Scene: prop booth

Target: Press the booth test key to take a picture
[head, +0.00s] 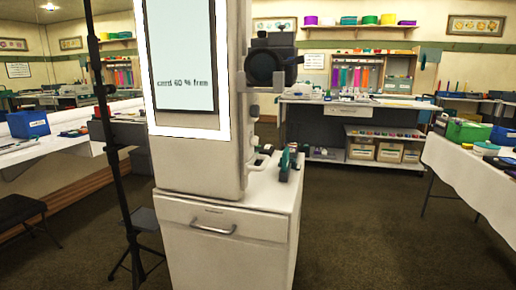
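The white photo booth (195,165) stands upright at centre left, on a white cabinet (225,250) with a drawer handle. Its lit screen (182,60) reads "card 60 % free". A black camera (264,66) is mounted on the booth's right side. Small dark and green parts (285,163) sit on the cabinet top to the right of the booth. I cannot pick out the test key; it is hidden or too small to tell. Neither of my grippers is in view.
A black stand pole (108,110) rises left of the booth, with a dark stool (20,208) beyond. A cloth-covered table (470,180) with a green box (467,131) stands at right. A stocked bench (340,112) lies behind. Floor (375,235) at front right is clear.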

